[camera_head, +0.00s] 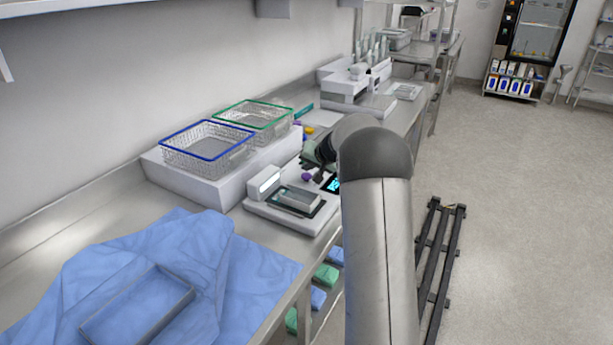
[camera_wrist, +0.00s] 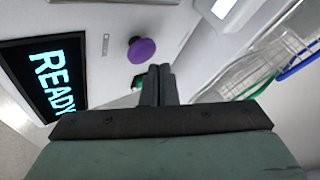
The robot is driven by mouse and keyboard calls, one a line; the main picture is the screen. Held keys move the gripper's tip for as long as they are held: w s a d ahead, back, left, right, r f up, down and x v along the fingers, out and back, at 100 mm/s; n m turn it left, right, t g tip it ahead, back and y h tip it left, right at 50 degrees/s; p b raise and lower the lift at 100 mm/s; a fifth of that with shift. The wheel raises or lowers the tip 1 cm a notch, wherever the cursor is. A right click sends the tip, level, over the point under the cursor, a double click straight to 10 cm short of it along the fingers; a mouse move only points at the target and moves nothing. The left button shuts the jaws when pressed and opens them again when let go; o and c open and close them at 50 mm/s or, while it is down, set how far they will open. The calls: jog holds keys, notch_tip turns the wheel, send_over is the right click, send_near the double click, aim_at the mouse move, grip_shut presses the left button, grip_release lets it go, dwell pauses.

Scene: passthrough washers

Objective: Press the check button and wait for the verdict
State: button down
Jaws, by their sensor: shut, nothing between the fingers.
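The check station (camera_head: 278,218) is a white device on the steel counter, with a small box-shaped part at its left and a dark-framed pad bearing a grey metallic block (camera_head: 297,199). A purple round button (camera_head: 307,177) stands on it; in the wrist view the button (camera_wrist: 141,50) is just beyond and slightly left of my fingertips. The display (camera_head: 333,186) beside it reads READY in cyan in the wrist view (camera_wrist: 48,82). My gripper (camera_wrist: 158,72) is shut and empty, close to the button with a visible gap. In the head view my gripper (camera_head: 318,172) hangs over the device, partly hidden by my arm.
A blue-rimmed wire basket (camera_head: 207,147) and a green-rimmed one (camera_head: 254,120) stand on a white platform behind left. A blue drape (camera_head: 250,275) with a metal tray (camera_head: 135,312) covers the near counter. Another white instrument (camera_head: 350,92) stands farther back.

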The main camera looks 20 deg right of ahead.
aim_at(308, 177)
jog(key=shift+f+b, duration=0.4)
jog(key=shift+b, duration=0.1)
jog(key=shift+f+b, duration=0.5)
jog(key=shift+b, duration=0.15)
dwell(0.6)
jog(key=shift+r, duration=0.1)
dwell(0.3)
jog(key=shift+r+p, duration=0.5)
jog(key=shift+r, duration=0.35)
jog(key=shift+r+p, duration=1.45)
jog(key=shift+r, duration=1.1)
